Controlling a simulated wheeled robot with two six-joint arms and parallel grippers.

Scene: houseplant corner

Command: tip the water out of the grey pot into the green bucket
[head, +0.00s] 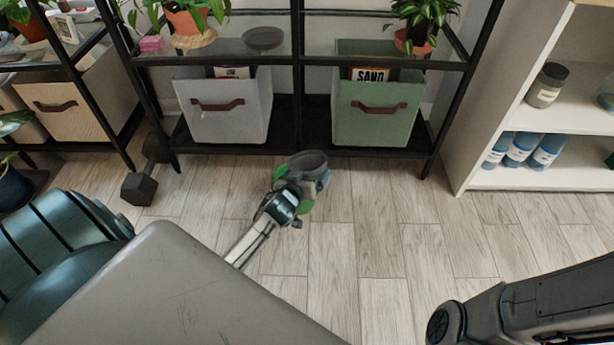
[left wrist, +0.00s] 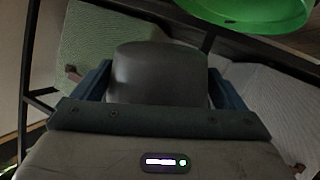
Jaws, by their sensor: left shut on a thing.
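The grey pot (head: 309,160) is at the end of my left arm in the head view. My left gripper (head: 301,185) is shut on it, with a blue finger on each side of the grey pot (left wrist: 158,72) in the left wrist view. The green bucket (head: 305,206) is partly hidden behind the gripper and pot. In the left wrist view the green bucket (left wrist: 245,12) shows at the top right, cut off by the frame edge, apart from the pot in the picture. I cannot see any water or tell the pot's tilt. My right gripper is not in view.
A black-framed shelf (head: 300,62) stands behind, with a white bin (head: 225,120) and a green fabric bin (head: 378,125) on its lower level. A dumbbell (head: 140,185) lies on the floor at left. A white bookcase (head: 560,179) stands at right. The wooden floor (head: 380,230) between is clear.

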